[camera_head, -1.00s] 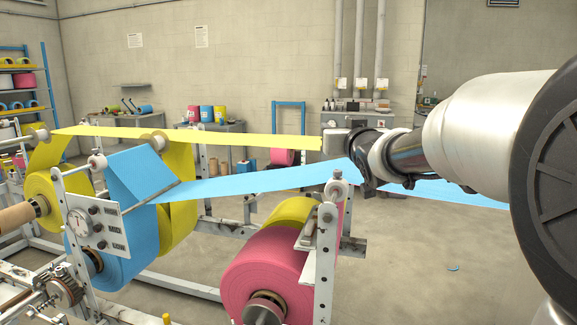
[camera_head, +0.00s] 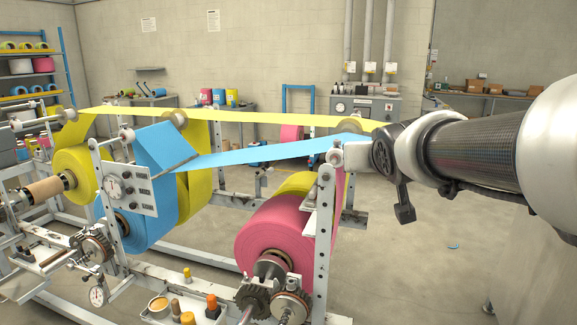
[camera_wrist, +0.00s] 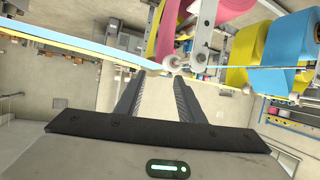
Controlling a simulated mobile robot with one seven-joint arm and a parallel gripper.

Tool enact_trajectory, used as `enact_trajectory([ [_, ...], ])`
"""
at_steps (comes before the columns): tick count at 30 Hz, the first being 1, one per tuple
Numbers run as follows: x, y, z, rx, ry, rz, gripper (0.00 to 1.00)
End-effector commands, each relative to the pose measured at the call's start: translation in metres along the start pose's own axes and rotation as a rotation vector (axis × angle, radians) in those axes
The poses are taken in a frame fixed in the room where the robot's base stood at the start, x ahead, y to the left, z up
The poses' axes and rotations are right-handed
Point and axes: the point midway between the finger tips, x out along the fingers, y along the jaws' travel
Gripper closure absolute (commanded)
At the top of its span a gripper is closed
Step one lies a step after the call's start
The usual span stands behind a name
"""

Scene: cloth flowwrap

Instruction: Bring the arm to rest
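My arm (camera_head: 470,155) reaches in from the right edge of the head view, its dark forearm running leftward beside the web machine. The wrist end overlaps the right end of the blue web (camera_head: 265,152) in the picture; I cannot tell whether they touch. My gripper's fingers are not clear in the head view. In the wrist view my gripper (camera_wrist: 160,76) shows two dark fingers spread apart with nothing between them, so it is open and empty. The webs and rolls appear beyond the fingertips there.
The machine frame (camera_head: 323,240) carries a pink roll (camera_head: 275,238), a blue roll (camera_head: 150,225) and a yellow web (camera_head: 250,117). A small tray with tools (camera_head: 185,312) sits at the front. A bench (camera_head: 485,95) stands at the back right.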

Motion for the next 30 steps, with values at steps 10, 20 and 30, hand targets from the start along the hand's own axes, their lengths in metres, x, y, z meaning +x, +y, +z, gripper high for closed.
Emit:
enact_trajectory([
  [10,-0.129,-0.003,0.171,0.004,-0.480,-0.012,0.65],
  [20,-0.211,-0.011,0.185,0.001,-0.688,-0.080,0.65],
  [30,-0.259,-0.004,0.067,0.001,-0.686,-0.079,0.65],
])
